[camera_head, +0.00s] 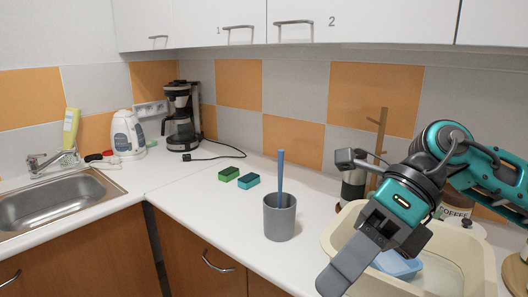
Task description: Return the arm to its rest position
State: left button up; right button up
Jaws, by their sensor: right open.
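My right arm (456,148) comes in from the right, teal and black. It is bent, and its gripper (350,262) points down and to the left over the left side of the cream basin (333,229). I see one broad grey finger clearly; the other is hard to make out. The gripper is open, and I see nothing held in it. My left arm and gripper are out of view.
A grey cup (279,222) holding a blue stick (281,170) stands left of the gripper. A light blue item (398,265) sits in the basin.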

jog(key=w+a+r+m+t+y, duration=0.25)
jog(key=a+m+y, duration=0.55)
jog(key=y, duration=0.4)
jog(key=w+d+f+m+t+h, duration=0.35)
jog(key=f+m+t, duration=0.3)
jog(key=m, duration=0.25)
jog(key=w+d+f+m+t+h, duration=0.2)
jog(key=f+m+t+h, duration=0.2)
jog(key=f+m+t, duration=0.45)
jog(key=w+d+f+m+t+h, duration=0.3)
jog(key=f+m+t+h, duration=0.15)
jog(key=m, duration=0.55)
jog(key=s+d+f+m+g+h, duration=0.3)
jog(key=s+f, duration=0.4)
jog(key=f, duration=0.4)
jog(key=s+d+f+m+g+h, duration=0.3)
jog(key=s+d+f+m+h, duration=0.1)
jog(key=f, duration=0.7)
jog(key=s+d+m, duration=0.1)
jog(key=s+m, duration=0.1)
jog(key=shift+s+d, duration=0.15)
jog(key=shift+s, duration=0.2)
